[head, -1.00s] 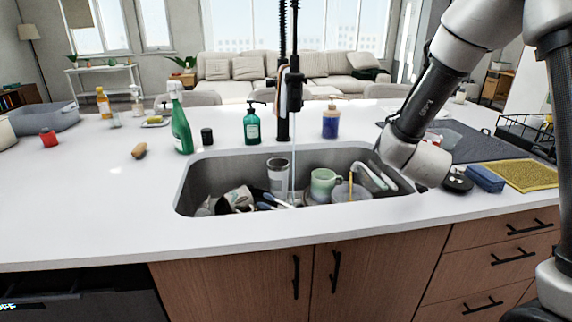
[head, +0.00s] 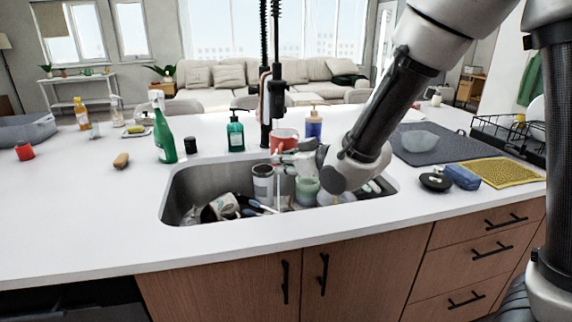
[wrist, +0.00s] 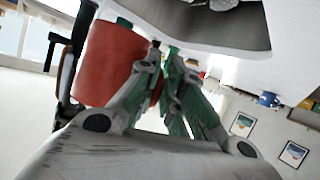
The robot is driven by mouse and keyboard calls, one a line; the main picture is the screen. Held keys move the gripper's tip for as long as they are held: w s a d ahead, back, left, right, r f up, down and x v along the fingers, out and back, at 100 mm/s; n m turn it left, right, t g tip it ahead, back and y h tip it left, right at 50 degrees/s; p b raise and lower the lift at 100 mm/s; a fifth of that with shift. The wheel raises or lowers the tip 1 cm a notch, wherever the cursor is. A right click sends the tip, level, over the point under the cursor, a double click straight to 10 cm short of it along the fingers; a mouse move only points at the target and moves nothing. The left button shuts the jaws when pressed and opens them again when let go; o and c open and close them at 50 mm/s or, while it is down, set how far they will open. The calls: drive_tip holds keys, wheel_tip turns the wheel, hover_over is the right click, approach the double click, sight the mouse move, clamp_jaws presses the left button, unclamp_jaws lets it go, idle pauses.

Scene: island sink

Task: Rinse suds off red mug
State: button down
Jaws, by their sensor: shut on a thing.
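The red mug (head: 284,137) is held up above the back of the sink, just right of the black faucet (head: 265,100). In the wrist view the red mug (wrist: 103,65) fills the upper left, beside the finger linkage. My gripper (head: 287,155) is shut on the mug from the front right; its fingers (wrist: 155,70) meet the mug's right side. A thin pale water stream (head: 278,175) shows below the mug, in front of the gripper. I cannot make out any suds on the mug.
The sink (head: 185,190) holds a grey tumbler (head: 263,183), a green mug (head: 306,190) and other dishes. Bottles stand behind it: green spray (head: 164,135), teal (head: 235,132) and blue (head: 313,125). A dark mat (head: 440,150) and yellow cloth (head: 503,172) lie right.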

sight(274, 152)
drive_tip(key=shift+w+a+f, duration=0.4)
drive_tip(key=shift+w+a, duration=0.15)
drive_tip(key=shift+w, duration=1.45)
drive_tip(key=shift+w+a+f, duration=0.45)
drive_tip(key=shift+w+a, duration=0.15)
drive_tip(key=shift+w, duration=1.4)
drive_tip(key=shift+w+a+f, duration=0.4)
drive_tip(key=shift+w+a, duration=0.15)
drive_tip(key=shift+w, duration=1.45)
drive_tip(key=shift+w+d, duration=0.15)
drive_tip(key=shift+d, duration=0.4)
drive_tip(key=shift+a, duration=0.1)
drive_tip(key=shift+a, duration=0.5)
drive_tip(key=shift+s, duration=0.2)
drive_tip(key=shift+s+d, duration=0.4)
drive_tip(key=shift+s, duration=0.85)
drive_tip(key=shift+s+d, duration=0.35)
drive_tip(key=shift+s, duration=0.95)
drive_tip(key=shift+s+d, duration=0.4)
drive_tip(key=shift+s, duration=0.85)
